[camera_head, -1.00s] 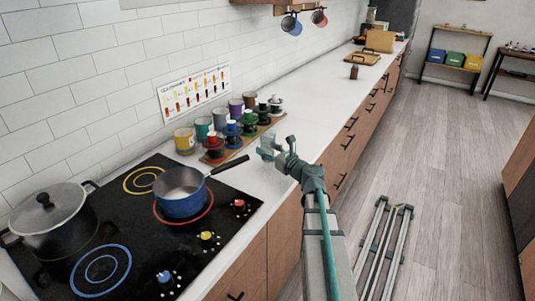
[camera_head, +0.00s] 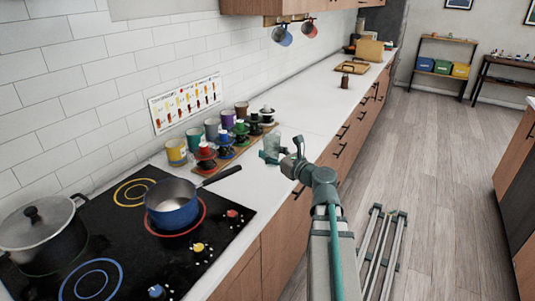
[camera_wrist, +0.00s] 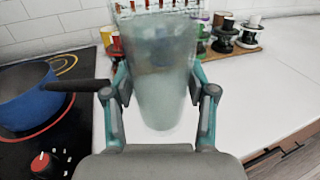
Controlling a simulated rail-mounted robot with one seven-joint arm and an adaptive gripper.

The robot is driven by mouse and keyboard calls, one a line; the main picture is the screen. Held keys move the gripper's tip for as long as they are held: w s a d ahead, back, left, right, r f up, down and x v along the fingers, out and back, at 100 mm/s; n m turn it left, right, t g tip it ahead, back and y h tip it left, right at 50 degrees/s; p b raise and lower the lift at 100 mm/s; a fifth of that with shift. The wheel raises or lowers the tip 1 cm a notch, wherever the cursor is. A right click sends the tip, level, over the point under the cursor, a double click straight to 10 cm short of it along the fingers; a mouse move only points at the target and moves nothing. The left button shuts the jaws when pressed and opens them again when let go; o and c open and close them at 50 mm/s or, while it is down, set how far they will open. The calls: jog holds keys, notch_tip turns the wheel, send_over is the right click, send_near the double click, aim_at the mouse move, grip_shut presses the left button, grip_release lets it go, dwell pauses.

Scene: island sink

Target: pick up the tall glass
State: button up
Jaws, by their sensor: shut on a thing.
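The tall glass (camera_wrist: 160,85) is clear and greenish, and looks blurred in the wrist view. It is roughly upright between the two fingers of my gripper (camera_wrist: 158,95), which touch it on either side. In the head view the glass (camera_head: 273,146) is small and pale, at the end of my gripper (camera_head: 270,157), over the white counter right of the pan handle. My gripper is shut on the glass. I cannot tell for sure whether its base clears the counter.
A blue pan (camera_head: 172,204) on the black cooktop (camera_head: 120,240) points its dark handle toward the glass. A wooden rack of coloured cups and stands (camera_head: 232,150) is behind, with several mugs by the wall. The counter (camera_head: 312,113) beyond is mostly clear.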

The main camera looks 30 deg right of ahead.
jog(key=s, duration=0.1)
jog(key=s+r, duration=0.1)
jog(key=s, duration=0.1)
jog(key=shift+s+d+r, duration=0.1)
jog(key=shift+s+r, duration=0.2)
jog(key=shift+s, duration=0.1)
jog(key=shift+s+d+r+b, duration=0.1)
jog(key=shift+s+r+b, duration=0.15)
jog(key=shift+s+b, duration=0.25)
jog(key=shift+s+r+b, duration=0.2)
jog(key=shift+s+b, duration=0.3)
jog(key=shift+s+r, duration=0.1)
jog(key=shift+s, duration=0.05)
jog(key=shift+r, duration=0.1)
notch_tip(320, 180, up, 6)
jog(key=p, duration=0.6)
send_over(276, 152)
jog(key=s, duration=0.3)
jog(key=shift+s+d, duration=0.15)
jog(key=shift+d, duration=0.05)
